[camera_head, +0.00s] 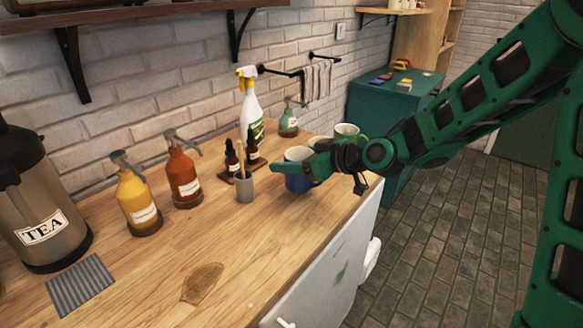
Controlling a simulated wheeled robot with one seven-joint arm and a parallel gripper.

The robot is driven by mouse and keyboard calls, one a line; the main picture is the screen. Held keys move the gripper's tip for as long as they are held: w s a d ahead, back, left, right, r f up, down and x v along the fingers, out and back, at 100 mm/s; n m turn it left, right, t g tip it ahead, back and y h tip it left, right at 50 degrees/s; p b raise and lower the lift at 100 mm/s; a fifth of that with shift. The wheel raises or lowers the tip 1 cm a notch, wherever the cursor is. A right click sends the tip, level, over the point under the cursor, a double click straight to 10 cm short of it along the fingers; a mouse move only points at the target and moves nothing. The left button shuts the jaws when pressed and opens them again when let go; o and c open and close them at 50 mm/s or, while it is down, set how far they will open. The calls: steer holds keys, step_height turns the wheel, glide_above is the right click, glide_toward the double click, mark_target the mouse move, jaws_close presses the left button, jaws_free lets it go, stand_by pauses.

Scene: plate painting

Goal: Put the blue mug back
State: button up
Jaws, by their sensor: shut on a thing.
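The blue mug (297,182) is upright at the right part of the wooden counter, near its front edge. Its pale inside shows at the top. My green gripper (292,170) reaches in from the right and is shut on the blue mug near its rim. One finger shows on the mug's left side; the other side of the grip is partly hidden by the gripper itself. I cannot tell whether the mug's base touches the counter.
A grey cup (244,188) with sticks and dark dropper bottles (231,158) stand to the left. The front left counter (150,285) is mostly clear.

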steer(key=shift+f, duration=1)
steer(key=shift+f, duration=0.1)
steer(key=o, duration=1.5)
steer(key=v, duration=1.2)
steer(key=shift+s, duration=0.1)
